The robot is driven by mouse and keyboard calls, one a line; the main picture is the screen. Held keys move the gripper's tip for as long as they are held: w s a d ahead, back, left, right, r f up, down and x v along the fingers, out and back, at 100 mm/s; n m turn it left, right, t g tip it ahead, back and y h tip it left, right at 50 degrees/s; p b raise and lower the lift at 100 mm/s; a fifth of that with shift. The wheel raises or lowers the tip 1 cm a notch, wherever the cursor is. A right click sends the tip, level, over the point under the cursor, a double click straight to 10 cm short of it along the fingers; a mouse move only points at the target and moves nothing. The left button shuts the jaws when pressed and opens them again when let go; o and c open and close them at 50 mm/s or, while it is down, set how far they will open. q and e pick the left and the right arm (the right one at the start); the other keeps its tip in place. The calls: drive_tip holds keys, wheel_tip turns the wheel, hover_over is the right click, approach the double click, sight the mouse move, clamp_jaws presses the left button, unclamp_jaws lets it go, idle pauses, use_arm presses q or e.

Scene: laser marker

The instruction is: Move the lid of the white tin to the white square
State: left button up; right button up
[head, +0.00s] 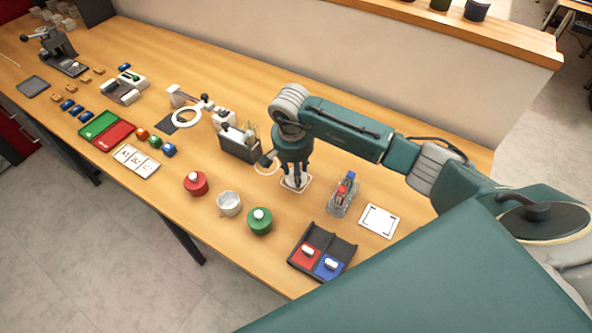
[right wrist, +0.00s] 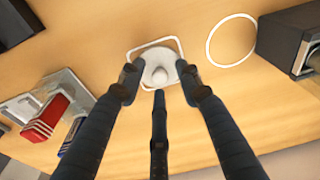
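The white tin (head: 229,204) stands without its lid on the table, between the red tin (head: 195,184) and the green tin (head: 260,222). The white lid with its round knob (right wrist: 160,70) lies inside the white square outline (right wrist: 133,50) in the right wrist view. In the head view the square (head: 308,183) is mostly under my right gripper (head: 295,184). The right gripper also shows in the wrist view (right wrist: 159,84); its fingers are spread around the knob, with gaps visible, so it is open. My left gripper is not in view.
A clear rack with red and blue items (head: 344,193) stands right of the gripper. A black tray with red and blue compartments (head: 338,245) is at the front. A dark holder (head: 240,146) and white ring (right wrist: 231,40) are close on the other side.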

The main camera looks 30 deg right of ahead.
sight(294, 183)
wheel_tip(294, 183, up, 12)
drive_tip(key=s+a+b, duration=0.1)
drive_tip(key=b, duration=0.2)
drive_tip(key=shift+a, duration=0.1)
idle(0.5)
